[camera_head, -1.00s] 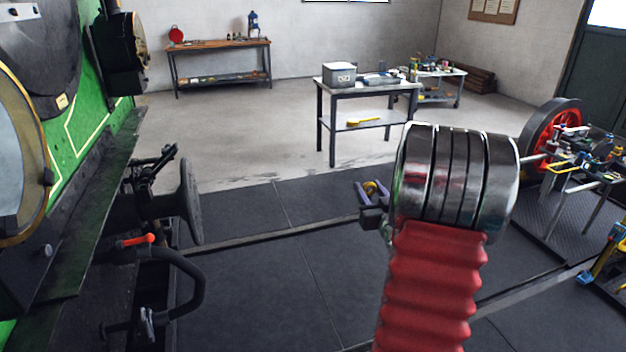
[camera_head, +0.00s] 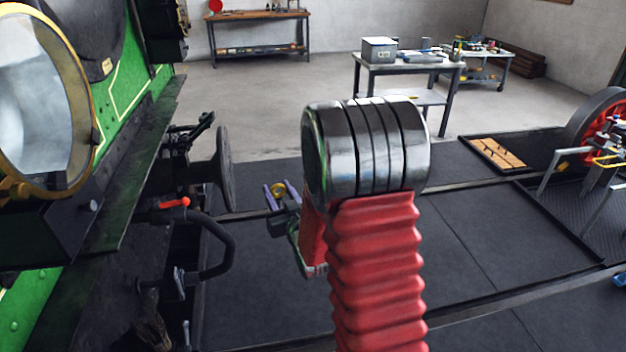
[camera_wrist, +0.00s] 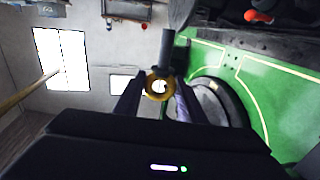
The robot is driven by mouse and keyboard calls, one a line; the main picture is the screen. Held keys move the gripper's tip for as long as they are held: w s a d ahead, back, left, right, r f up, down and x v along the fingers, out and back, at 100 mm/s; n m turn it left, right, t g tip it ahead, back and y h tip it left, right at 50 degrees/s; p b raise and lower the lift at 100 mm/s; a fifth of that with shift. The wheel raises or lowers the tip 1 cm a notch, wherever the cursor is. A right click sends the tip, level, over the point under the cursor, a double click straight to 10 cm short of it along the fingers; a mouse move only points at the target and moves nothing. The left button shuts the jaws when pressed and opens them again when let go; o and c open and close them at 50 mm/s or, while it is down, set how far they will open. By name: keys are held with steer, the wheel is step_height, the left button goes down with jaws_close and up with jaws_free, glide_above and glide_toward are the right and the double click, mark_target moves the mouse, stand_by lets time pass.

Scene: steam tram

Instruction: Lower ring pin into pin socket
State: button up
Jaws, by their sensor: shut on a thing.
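My gripper (camera_head: 283,190) is shut on the ring pin, left of my red arm sleeve in the head view. The pin's brass-yellow ring (camera_head: 278,189) shows between the purple-grey fingers. In the wrist view the ring (camera_wrist: 160,85) sits between the fingertips, and a dark shaft (camera_wrist: 166,48) extends from it toward the top of the picture. The pin is held in the air, apart from the engine front. I cannot make out the pin socket in either view; the dark coupling gear (camera_head: 165,255) on the engine front is partly in shadow.
The green engine (camera_head: 120,95) with a brass-rimmed lamp (camera_head: 45,90) stands at left. A round buffer (camera_head: 222,168), a red-handled lever (camera_head: 172,203) and a curved black hose (camera_head: 225,240) project toward my gripper. The dark floor between is open. A table (camera_head: 410,62) stands behind.

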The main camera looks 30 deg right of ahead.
steer(key=a+f+n+y, duration=0.1)
steer(key=a+f+y, duration=0.1)
steer(key=a, duration=1.4)
steer(key=shift+s+a+f+n+y, duration=0.25)
steer(key=shift+a+f+n+y, duration=0.05)
steer(key=shift+f+n+y, duration=0.1)
steer(key=shift+d, duration=0.1)
